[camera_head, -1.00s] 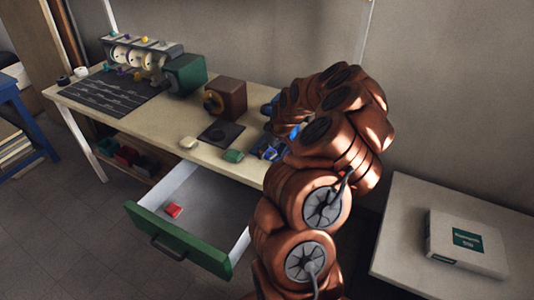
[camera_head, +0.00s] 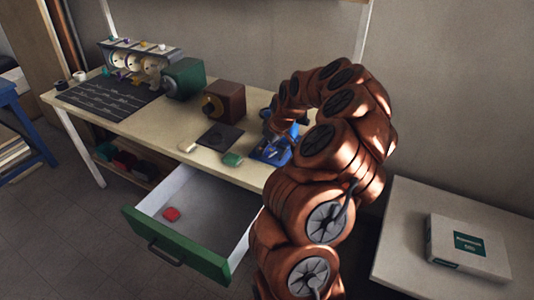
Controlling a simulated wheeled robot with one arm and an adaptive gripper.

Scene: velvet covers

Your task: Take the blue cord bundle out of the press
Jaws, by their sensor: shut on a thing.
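The blue press (camera_head: 270,153) stands on the workbench, near its right end, partly hidden behind my arm. My gripper (camera_head: 274,131) is low over the press, small and mostly covered by my own arm links. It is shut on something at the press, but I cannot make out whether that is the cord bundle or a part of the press. I cannot tell the blue cord bundle apart from the blue of the press.
A green block (camera_head: 232,159) and a dark plate (camera_head: 220,136) lie left of the press. Brown (camera_head: 226,103) and green (camera_head: 184,78) boxes stand behind. The open drawer (camera_head: 195,210) holds a red item (camera_head: 171,214). A side table (camera_head: 400,240) bears a white box (camera_head: 468,248).

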